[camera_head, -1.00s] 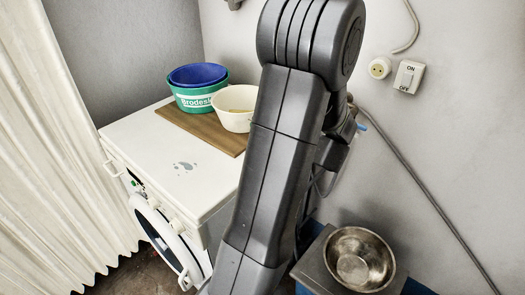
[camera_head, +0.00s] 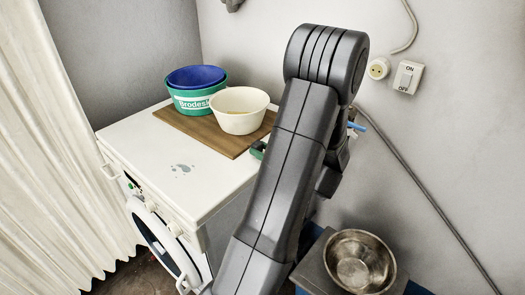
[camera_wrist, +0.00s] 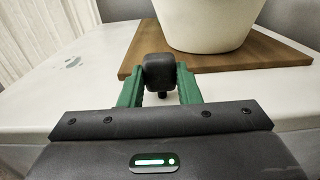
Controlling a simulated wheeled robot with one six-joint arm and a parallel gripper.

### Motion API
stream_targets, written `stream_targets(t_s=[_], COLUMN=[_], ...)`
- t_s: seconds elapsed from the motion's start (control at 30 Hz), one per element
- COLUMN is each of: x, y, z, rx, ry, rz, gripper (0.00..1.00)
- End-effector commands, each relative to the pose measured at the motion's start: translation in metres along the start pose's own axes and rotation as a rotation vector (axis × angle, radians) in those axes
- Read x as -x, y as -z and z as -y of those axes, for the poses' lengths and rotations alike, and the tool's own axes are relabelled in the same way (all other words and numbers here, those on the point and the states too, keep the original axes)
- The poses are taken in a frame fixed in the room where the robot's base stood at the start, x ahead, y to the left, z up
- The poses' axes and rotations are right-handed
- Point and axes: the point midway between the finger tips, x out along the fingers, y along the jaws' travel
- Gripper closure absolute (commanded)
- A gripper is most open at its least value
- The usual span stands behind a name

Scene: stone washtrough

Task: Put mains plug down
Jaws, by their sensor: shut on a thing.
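The mains plug (camera_wrist: 159,72) is a small black block in the wrist view, held between the green fingers of my gripper (camera_wrist: 160,84). My gripper is shut on it. A pin-like dark part shows under the plug. The plug appears in front of the near edge of the wooden board, over the white machine top (camera_wrist: 60,110); I cannot tell whether it touches the top. In the head view my gripper (camera_head: 258,149) shows only as a bit of green at the board's right edge, mostly hidden behind my arm.
On the washing machine (camera_head: 180,185) lies the wooden board (camera_head: 200,128) with a white bowl (camera_head: 240,122) and a green tub (camera_head: 190,103) holding a blue basin (camera_head: 197,76). A wall socket (camera_head: 378,68) and switch (camera_head: 408,77) are at right. A metal bowl (camera_head: 360,260) stands lower right. The machine's front top is clear.

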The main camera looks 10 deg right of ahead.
Motion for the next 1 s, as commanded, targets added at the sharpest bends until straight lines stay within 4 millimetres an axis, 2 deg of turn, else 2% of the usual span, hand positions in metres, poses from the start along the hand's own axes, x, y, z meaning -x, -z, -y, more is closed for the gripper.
stream_targets(t_s=[0.43,0.47,0.57,0.87,1.0], x=[0.0,0.0,0.0,0.0,0.0], y=[0.011,0.011,0.011,0.01,0.0], z=[0.0,0.0,0.0,0.0,0.0], rx=[0.001,0.001,0.0,0.0,0.001], ry=[0.0,0.0,0.0,0.0,0.0], rz=[0.0,0.0,0.0,0.0,0.0], gripper=[1.0,0.68,0.48,0.48,0.48])
